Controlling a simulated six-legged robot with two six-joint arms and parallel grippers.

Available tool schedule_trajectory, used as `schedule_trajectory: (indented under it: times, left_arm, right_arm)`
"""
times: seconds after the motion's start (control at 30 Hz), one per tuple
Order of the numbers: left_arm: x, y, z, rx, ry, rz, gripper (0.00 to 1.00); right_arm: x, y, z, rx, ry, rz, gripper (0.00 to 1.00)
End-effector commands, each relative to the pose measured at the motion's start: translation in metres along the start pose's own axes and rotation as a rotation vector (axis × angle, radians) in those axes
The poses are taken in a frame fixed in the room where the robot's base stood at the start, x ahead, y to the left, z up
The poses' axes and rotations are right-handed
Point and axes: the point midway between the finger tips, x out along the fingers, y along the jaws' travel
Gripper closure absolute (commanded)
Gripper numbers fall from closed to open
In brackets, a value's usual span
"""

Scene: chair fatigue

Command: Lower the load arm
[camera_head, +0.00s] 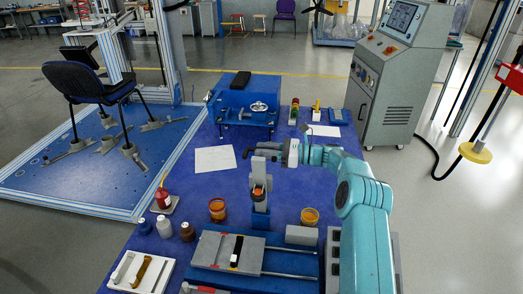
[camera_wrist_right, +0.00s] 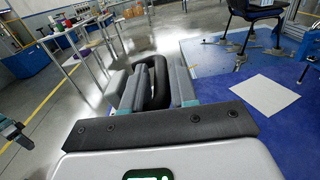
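My right gripper (camera_head: 262,151) is stretched out to the left over the blue table, at the top of a grey upright post with an orange part (camera_head: 259,186) on a blue base (camera_head: 261,216). A black loop handle (camera_head: 246,153) shows at its fingertips. In the right wrist view the two grey fingers (camera_wrist_right: 154,92) lie close on either side of the black loop (camera_wrist_right: 157,66). Which part is the load arm is not clear. A teal piece of my left arm (camera_wrist_right: 12,130) shows at the wrist view's left edge; its fingers are not clear.
The blue chair (camera_head: 85,82) stands on a blue test platform (camera_head: 45,180). A blue vise-like fixture (camera_head: 225,113), white paper (camera_head: 215,159), amber jars (camera_head: 217,209), bottles and a grey slide fixture (camera_head: 212,250) surround the post. A control cabinet (camera_head: 388,105) stands behind right.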

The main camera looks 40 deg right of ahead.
Motion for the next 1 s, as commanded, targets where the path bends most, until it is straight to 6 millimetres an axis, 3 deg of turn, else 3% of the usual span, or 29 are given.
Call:
schedule_trajectory:
  times: [0.1, 0.4, 0.5, 0.77, 1.0]
  left_arm:
    - [0.000, 0.000, 0.000, 0.000, 0.000, 0.000, 0.43]
    - [0.000, 0.000, 0.000, 0.000, 0.000, 0.000, 0.43]
    - [0.000, 0.000, 0.000, 0.000, 0.000, 0.000, 0.43]
    - [0.001, 0.000, 0.000, 0.000, 0.000, 0.000, 0.43]
    - [0.010, -0.004, 0.000, 0.000, 0.000, 0.000, 0.43]
  right_arm:
    - [0.009, 0.000, 0.000, 0.000, -0.001, 0.001, 0.73]
    - [0.011, 0.000, 0.000, 0.000, 0.000, -0.001, 0.73]
    - [0.011, 0.000, 0.000, 0.000, 0.000, -0.001, 1.00]
    - [0.011, 0.001, 0.000, -0.004, 0.000, 0.000, 1.00]
    - [0.010, 0.016, -0.002, -0.057, -0.002, 0.000, 1.00]
